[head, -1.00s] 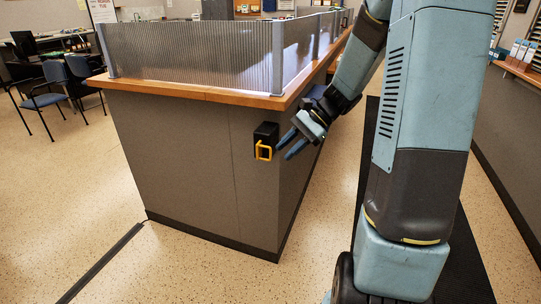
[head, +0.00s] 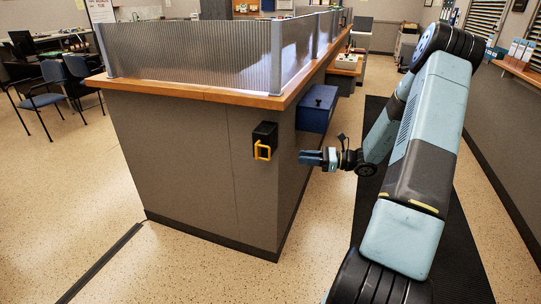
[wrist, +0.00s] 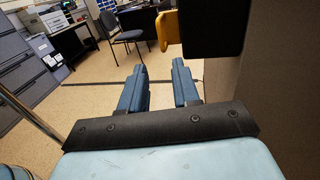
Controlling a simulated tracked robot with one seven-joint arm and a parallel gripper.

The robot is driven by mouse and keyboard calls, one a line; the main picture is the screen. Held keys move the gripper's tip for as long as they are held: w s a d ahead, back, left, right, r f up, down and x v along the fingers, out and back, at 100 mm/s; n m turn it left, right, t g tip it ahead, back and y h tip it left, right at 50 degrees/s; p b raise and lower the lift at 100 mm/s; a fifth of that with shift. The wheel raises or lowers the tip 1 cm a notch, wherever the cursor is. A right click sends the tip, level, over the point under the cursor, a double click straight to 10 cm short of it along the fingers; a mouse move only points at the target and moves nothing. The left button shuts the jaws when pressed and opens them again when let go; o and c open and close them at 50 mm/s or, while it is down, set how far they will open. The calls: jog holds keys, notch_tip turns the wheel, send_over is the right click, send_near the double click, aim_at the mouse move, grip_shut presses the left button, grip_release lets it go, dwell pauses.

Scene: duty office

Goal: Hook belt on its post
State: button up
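A black belt case (head: 265,134) is fixed to the end panel of the grey counter, and it shows large at the upper right of the wrist view (wrist: 213,25). A yellow loop-shaped belt end (head: 262,151) sticks out at its front; part of it shows in the wrist view (wrist: 167,29). My gripper (head: 303,157) is level, to the right of the case and apart from it, pointing left. In the wrist view my gripper (wrist: 160,68) has its blue fingers spread with nothing between them. I cannot make out a post in either view.
The counter (head: 185,155) has a wooden top and a ribbed screen (head: 195,55). A blue box (head: 317,108) is at its right side, behind my gripper. Chairs (head: 47,92) stand at the left. A dark floor strip (head: 100,264) runs from the counter's left corner. Floor in front is clear.

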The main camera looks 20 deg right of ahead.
aim_at(269, 157)
jog(key=x, duration=1.3)
jog(key=shift+w+a+f, duration=0.1)
jog(key=shift+w+a, duration=0.05)
jog(key=shift+a, duration=0.2)
jog(key=shift+c, duration=0.5)
grip_shut()
